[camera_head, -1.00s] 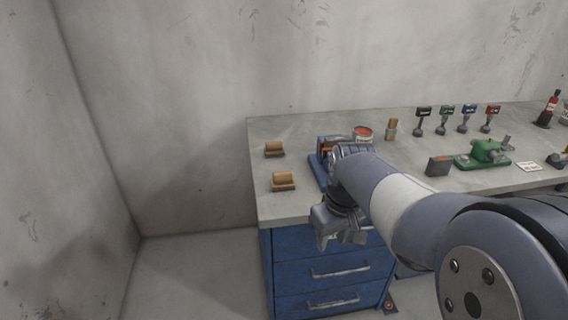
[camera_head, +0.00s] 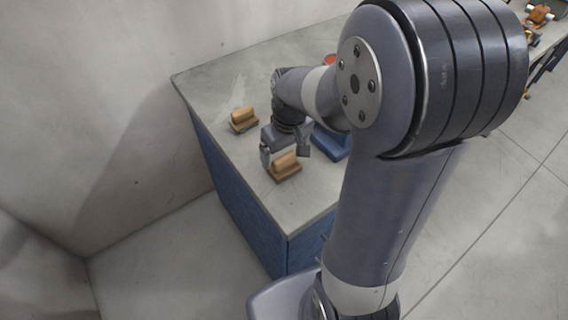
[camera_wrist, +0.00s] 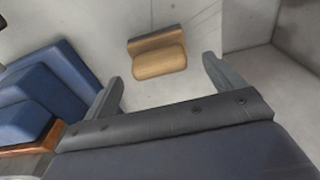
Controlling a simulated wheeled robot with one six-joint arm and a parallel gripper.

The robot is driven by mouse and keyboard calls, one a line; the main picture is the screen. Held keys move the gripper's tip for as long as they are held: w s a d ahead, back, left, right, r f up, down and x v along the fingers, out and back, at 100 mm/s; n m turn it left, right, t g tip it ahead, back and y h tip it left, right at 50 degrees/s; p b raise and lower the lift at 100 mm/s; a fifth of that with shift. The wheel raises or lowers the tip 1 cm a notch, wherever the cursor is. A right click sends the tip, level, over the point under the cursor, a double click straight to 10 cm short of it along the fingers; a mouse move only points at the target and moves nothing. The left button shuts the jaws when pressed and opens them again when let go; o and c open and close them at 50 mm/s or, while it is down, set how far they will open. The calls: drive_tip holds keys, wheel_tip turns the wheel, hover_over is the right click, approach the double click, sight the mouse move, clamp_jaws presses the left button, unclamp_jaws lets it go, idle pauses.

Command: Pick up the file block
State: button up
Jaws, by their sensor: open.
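Two tan wooden blocks on dark bases lie on the grey bench top. The nearer block (camera_head: 286,166) is by the front; the farther block (camera_head: 242,120) is up and to the left. No label shows, so I cannot tell which is the file block. My gripper (camera_head: 284,153) points down, open and empty, with its fingers apart over the nearer block. In the wrist view, one tan block (camera_wrist: 157,53) lies beyond the open fingertips of my gripper (camera_wrist: 163,78), roughly between them and not held.
A blue fixture base (camera_head: 331,144) stands just right of the nearer block, and shows large at left in the wrist view (camera_wrist: 55,85). My arm hides most of the bench to the right. Bare bench top (camera_head: 215,80) lies beyond the blocks. The bench's left edge is close.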

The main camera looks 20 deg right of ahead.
sight(285, 156)
drive_tip(key=shift+w+f, duration=0.15)
drive_tip(key=shift+f, duration=0.6)
drive_tip(key=shift+w+f, duration=0.1)
drive_tip(key=shift+f, duration=0.65)
drive_tip(key=c, duration=1.2)
drive_tip(key=shift+r, duration=0.1)
wheel_tip(285, 156, up, 10)
drive_tip(key=shift+f, duration=0.1)
